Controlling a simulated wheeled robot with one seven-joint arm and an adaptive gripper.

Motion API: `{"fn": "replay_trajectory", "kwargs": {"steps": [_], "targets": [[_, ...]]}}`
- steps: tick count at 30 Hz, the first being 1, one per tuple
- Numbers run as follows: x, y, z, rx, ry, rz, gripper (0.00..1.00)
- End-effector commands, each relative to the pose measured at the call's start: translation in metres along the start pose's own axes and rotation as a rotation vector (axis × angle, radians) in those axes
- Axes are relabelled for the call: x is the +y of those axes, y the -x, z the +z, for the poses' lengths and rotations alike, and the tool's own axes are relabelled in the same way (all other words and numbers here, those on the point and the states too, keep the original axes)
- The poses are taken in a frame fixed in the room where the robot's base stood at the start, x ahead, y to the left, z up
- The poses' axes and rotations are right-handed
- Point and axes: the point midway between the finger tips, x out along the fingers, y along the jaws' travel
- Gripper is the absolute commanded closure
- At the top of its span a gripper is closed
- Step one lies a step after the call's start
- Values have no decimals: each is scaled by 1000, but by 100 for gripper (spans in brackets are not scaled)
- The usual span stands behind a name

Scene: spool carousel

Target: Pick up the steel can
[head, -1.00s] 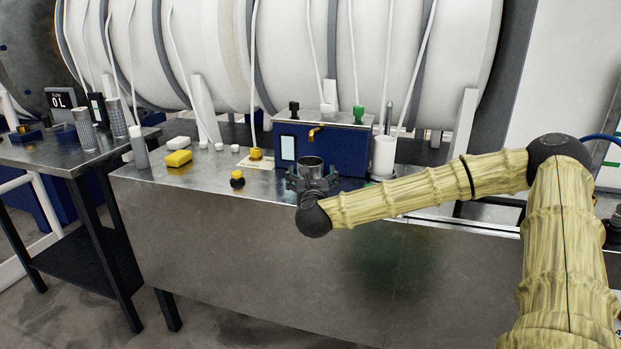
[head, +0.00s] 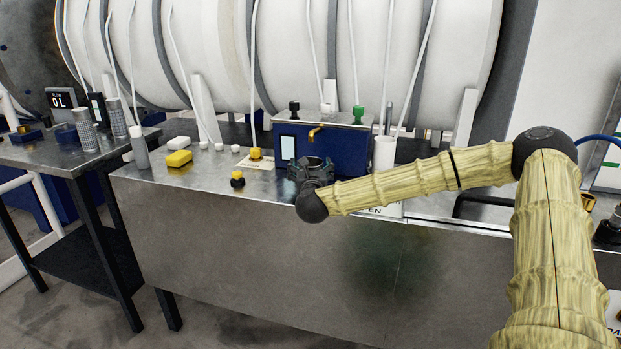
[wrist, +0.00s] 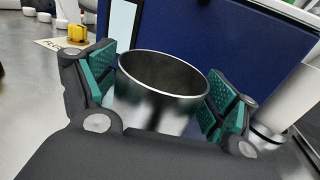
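The steel can (wrist: 160,88) is a plain, open-topped metal cylinder. In the wrist view it stands upright between the two teal-padded fingers. My gripper (wrist: 163,95) is open around it, with one finger on each side and only narrow gaps at the pads. The can's lower part is hidden behind the gripper's body. In the head view my gripper (head: 311,168) is at the steel bench, and just the can's rim (head: 313,161) shows between the fingers.
A blue box with a brass tap (head: 345,150) stands right behind the can. A white cylinder (head: 384,154) is to its right. A yellow-and-black knob (head: 237,179) and a yellow block (head: 178,159) are left on the steel bench (head: 205,180).

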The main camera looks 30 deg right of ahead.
Motion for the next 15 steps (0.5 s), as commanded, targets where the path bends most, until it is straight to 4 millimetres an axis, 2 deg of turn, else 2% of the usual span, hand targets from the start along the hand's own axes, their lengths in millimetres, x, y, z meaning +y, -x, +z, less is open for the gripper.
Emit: {"fn": "replay_trajectory", "kwargs": {"steps": [1,6,7,8,15], "targets": [[0,0,0,0,0,0,31],[0,0,0,0,0,0,60],[0,0,0,0,0,0,60],[0,0,0,-1,0,0,64],[0,0,2,-1,-1,0,64]]}}
